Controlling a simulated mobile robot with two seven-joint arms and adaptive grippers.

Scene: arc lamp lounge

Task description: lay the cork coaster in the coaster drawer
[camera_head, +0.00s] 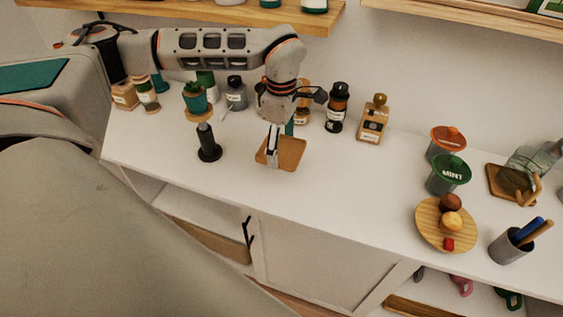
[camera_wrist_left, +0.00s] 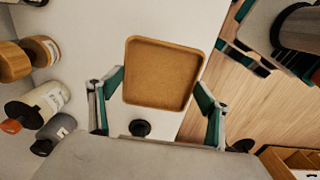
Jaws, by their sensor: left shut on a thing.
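The cork coaster (camera_head: 287,153) is a square tan piece with a raised rim. My left gripper (camera_head: 273,138) is shut on it, over the white counter in the head view. In the left wrist view the coaster (camera_wrist_left: 163,75) sits between the two green-padded fingers (camera_wrist_left: 158,95), its flat face toward the camera. How far it is above the counter is hard to tell. I cannot make out the coaster drawer for certain. My right gripper is not in view.
Several bottles, including a dark one (camera_head: 337,108), line the back of the counter (camera_head: 330,200). A black stand (camera_head: 208,143) is left of the coaster. A round wooden plate (camera_head: 430,231), green-lidded jar (camera_head: 447,175) and pen cup (camera_head: 507,248) are right. An open compartment (camera_head: 190,211) shows below the counter.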

